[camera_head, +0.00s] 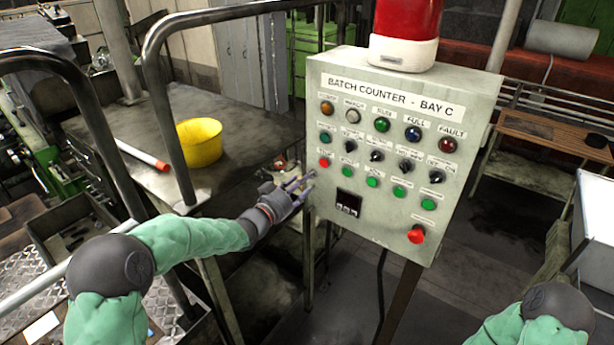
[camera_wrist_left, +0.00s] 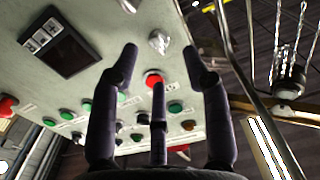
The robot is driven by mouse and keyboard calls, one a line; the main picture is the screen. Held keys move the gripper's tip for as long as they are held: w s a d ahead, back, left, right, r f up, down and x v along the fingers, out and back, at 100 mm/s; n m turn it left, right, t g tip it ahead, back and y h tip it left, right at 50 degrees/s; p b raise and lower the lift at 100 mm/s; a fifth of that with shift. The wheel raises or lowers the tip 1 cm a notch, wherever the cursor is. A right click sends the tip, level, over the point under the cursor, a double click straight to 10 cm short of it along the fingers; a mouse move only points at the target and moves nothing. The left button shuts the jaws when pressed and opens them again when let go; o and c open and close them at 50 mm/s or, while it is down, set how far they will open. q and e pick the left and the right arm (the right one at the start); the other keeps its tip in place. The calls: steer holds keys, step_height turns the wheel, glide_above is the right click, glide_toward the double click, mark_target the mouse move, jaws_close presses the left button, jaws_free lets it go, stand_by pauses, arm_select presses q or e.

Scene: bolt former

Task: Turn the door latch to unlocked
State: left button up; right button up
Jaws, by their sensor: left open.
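The grey counter panel (camera_head: 385,110) reads "BATCH COUNTER - BAY C". In the left wrist view, a small silver knob (camera_wrist_left: 158,42), which looks like the door latch, sits on the panel face near its edge, beside a red button (camera_wrist_left: 152,80). In the head view I cannot make the latch out clearly behind the fingers. My left gripper (camera_head: 302,184) is at the panel's left edge. In the left wrist view the gripper (camera_wrist_left: 160,52) is open and empty, with the knob between its outer fingertips; contact is unclear. My right gripper is out of view.
A counter display (camera_head: 348,203), several buttons and selector switches, and a red mushroom button (camera_head: 416,234) stand out from the panel. A red beacon (camera_head: 405,30) tops it. A yellow bowl (camera_head: 199,142) stands on the bench at left, behind a bent tubular rail (camera_head: 160,90).

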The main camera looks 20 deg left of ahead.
mark_target(312, 175)
arm_select(q)
steer(key=shift+p+x, duration=0.3)
steer(key=shift+x, duration=1.95)
jaws_close()
